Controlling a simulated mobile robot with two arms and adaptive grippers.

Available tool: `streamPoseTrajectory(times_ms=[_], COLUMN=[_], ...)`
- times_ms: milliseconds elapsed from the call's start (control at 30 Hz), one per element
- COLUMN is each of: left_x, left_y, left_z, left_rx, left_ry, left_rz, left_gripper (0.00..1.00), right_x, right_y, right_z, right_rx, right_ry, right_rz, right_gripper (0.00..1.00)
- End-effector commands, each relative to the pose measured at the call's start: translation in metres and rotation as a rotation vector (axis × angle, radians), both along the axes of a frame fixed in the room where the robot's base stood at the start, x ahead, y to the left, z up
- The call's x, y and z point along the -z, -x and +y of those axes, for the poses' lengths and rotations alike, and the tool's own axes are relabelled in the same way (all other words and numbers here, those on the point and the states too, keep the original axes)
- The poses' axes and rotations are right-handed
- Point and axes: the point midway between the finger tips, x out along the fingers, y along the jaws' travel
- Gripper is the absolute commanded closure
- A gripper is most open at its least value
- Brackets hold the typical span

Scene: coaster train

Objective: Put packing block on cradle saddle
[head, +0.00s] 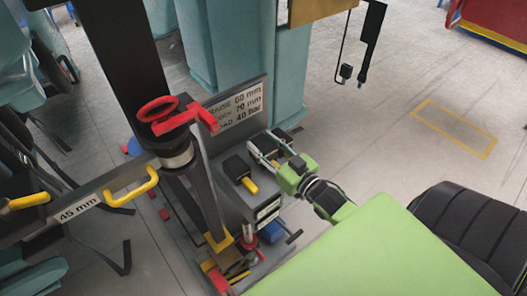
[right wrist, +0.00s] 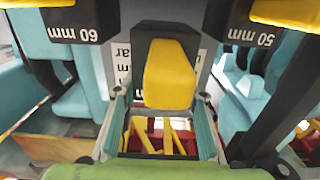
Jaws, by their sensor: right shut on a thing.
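A black packing block with a yellow grip (head: 250,186) shows at the grey stand. In the right wrist view its yellow grip (right wrist: 170,75) lies between the fingertips. My right gripper (head: 266,150) is at the stand's right side, its green body to the lower right, and it is shut on the block. Its fingers (right wrist: 161,100) stand on either side of the yellow grip. The block's contact with the stand is hidden. I cannot clearly pick out the cradle saddle; yellow and red parts (head: 228,265) show low at the stand's foot. My left gripper is not in view.
A red-handled post (head: 168,112) stands close on the left. A bar marked 45 mm (head: 100,204) has yellow grips. A sign (head: 240,108) reads 60 mm, 70 mm and 40 bar. A teal column (head: 255,65) rises behind.

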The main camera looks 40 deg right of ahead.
Motion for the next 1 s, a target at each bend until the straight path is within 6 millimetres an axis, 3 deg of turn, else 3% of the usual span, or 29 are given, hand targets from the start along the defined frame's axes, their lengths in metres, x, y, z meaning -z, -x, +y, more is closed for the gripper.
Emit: streamPoseTrajectory(times_ms=[300,733,767,800,1000], left_x=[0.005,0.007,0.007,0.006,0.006], left_y=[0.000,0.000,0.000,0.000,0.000], left_z=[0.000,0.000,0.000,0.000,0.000], left_rx=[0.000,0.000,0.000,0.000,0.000], left_ry=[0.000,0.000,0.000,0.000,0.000], left_rz=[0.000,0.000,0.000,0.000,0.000], left_gripper=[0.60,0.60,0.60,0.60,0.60], right_x=[0.030,0.036,0.039,0.039,0.039], right_y=[-0.006,-0.005,-0.004,-0.004,-0.004], right_z=[-0.003,-0.002,-0.002,-0.002,-0.002], right_rx=[-0.001,-0.001,-0.001,-0.001,-0.001], right_ry=[-0.001,0.000,0.000,0.000,0.000], right_rz=[-0.008,-0.008,0.000,0.000,0.000], right_gripper=[1.00,1.00,0.54,0.45,0.45])
